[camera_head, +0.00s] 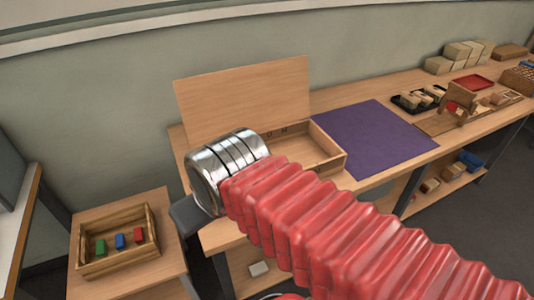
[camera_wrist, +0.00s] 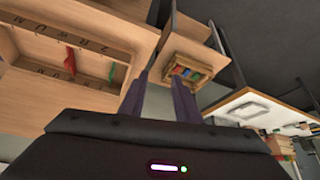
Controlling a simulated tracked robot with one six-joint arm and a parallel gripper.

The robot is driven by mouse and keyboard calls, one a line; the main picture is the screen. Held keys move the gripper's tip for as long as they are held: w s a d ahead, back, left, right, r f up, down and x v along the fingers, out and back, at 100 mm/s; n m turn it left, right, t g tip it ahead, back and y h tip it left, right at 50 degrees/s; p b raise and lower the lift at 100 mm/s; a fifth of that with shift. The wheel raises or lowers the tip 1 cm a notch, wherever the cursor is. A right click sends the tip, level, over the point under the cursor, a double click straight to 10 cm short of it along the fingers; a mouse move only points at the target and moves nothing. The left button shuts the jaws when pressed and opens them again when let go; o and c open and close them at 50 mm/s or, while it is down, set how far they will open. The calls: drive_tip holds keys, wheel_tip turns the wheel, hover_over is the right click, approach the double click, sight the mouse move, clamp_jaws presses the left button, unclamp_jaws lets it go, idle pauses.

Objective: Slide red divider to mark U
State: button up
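In the wrist view the red divider (camera_wrist: 70,61) stands in a shallow wooden box (camera_wrist: 30,50) at the upper left. A green divider (camera_wrist: 111,73) stands apart from it, to the right. Small dark letters run along both long edges of the box; which one is U is hard to read. My gripper (camera_wrist: 161,80) is open and empty, its two dark fingers apart, to the right of the box and clear of both dividers. The box (camera_head: 335,161) also shows in the head view, where my wrist hides its left part, the dividers and my gripper.
A wooden tray (camera_head: 87,268) with green, blue and red blocks stands on a low side table at the left. An upright board (camera_head: 245,95) stands behind the box. A purple mat (camera_head: 375,140) lies right of it. Blocks and trays crowd the bench's far right.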

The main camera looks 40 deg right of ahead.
drive_tip(key=w+d+m, duration=0.2)
drive_tip(key=w+d, duration=1.2)
drive_tip(key=d, duration=0.1)
drive_tip(key=w+d+f, duration=0.2)
drive_tip(key=d+f, duration=0.2)
drive_tip(key=d, duration=0.6)
drive_tip(key=w+d+f+m+g+h, duration=0.1)
drive_tip(key=w+d+f, duration=0.2)
drive_tip(key=d, duration=0.7)
drive_tip(key=shift+d+f, duration=0.25)
drive_tip(key=shift+f, duration=0.35)
drive_tip(key=x, duration=1.3)
drive_tip(key=shift+d+f, duration=0.15)
drive_tip(key=shift+f, duration=0.3)
drive_tip(key=shift+c, duration=0.5)
